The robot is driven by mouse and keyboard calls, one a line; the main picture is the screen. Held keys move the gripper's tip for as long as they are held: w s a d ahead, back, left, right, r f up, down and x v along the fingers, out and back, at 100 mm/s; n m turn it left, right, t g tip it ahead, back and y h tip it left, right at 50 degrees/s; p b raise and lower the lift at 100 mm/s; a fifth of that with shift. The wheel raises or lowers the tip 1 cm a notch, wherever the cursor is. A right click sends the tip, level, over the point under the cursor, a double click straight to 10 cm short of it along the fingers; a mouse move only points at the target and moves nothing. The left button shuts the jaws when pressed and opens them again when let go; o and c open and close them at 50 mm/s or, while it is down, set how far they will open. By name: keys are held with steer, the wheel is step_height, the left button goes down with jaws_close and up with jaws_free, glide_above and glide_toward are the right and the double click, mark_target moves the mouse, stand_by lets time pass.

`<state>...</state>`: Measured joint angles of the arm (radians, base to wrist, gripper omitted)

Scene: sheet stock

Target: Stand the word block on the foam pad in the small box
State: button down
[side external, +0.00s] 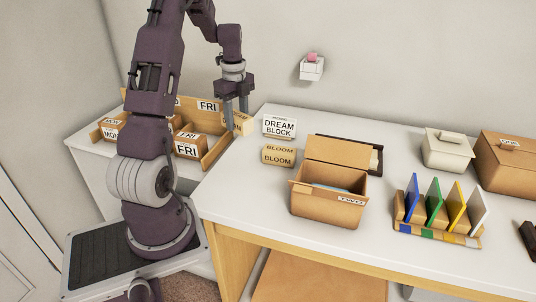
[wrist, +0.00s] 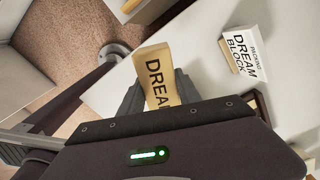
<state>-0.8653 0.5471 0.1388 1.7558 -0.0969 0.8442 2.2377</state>
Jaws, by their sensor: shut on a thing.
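My gripper (side external: 236,112) is shut on a tan word block (side external: 243,124), above the left end of the white table. In the wrist view the block (wrist: 158,75) sits between the fingers and shows the letters "DREA", the rest hidden by my gripper (wrist: 160,95). An open cardboard box (side external: 325,208) with a label that seems to read "TWO" stands mid-table, its lid flap raised. A pale bluish surface (side external: 330,187), perhaps the foam pad, shows a little inside it; most of its inside is hidden.
A white card reading "DREAM BLOCK" (side external: 280,127) stands near my gripper. A tan "BLOOM" block (side external: 278,156) sits between card and box. A wooden tray (side external: 214,152) of "FRI" and "MON" blocks is left. Coloured upright panels (side external: 436,208) stand right of the box.

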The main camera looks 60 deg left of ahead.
mark_target(237, 114)
step_height(237, 114, up, 9)
steer(key=shift+r, duration=0.15)
steer(key=w+d+n, duration=0.2)
steer(key=w+d, duration=0.2)
steer(key=d, duration=0.7)
steer(key=w+d+n, duration=0.1)
steer(key=w+d, duration=0.2)
steer(key=d, duration=0.7)
steer(key=w+d+n, duration=0.2)
steer(key=w+d, duration=0.2)
steer(key=d, duration=0.7)
steer(key=f, duration=1.5)
steer(key=shift+w+a+f, duration=0.1)
steer(key=shift+a+f, duration=0.15)
steer(key=shift+f, duration=0.6)
steer(key=c, duration=1.1)
jaws_free()
